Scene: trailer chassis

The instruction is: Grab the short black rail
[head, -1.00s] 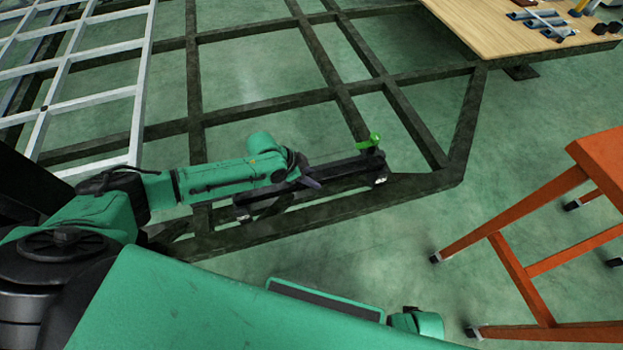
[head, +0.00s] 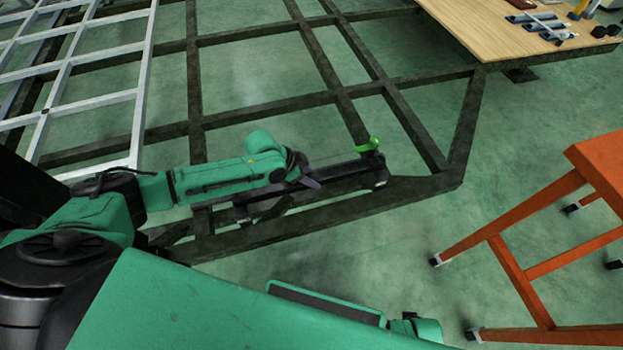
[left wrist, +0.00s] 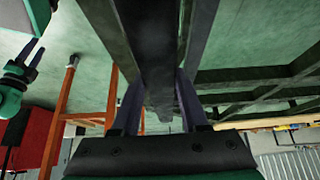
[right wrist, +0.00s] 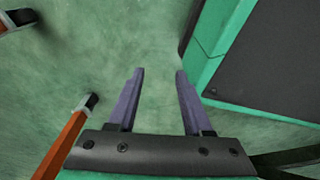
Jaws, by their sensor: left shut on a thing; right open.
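The short black rail (head: 345,170) lies along the front member of the dark chassis frame (head: 300,231) in the head view. My left gripper (head: 306,181) is shut on the rail. In the left wrist view the rail (left wrist: 148,50) runs between the two fingers of my left gripper (left wrist: 160,85). I cannot tell whether the rail touches the frame. A bright green clamp-like piece (head: 370,146) sits near the rail's right end. My right gripper (right wrist: 158,72) is open and empty above the floor in the right wrist view.
An orange stool (head: 518,277) stands at the right. A wooden tabletop (head: 500,37) with tools is at the back right. A pale metal grid (head: 90,102) lies at the left. Green floor is clear between the frame and the stool.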

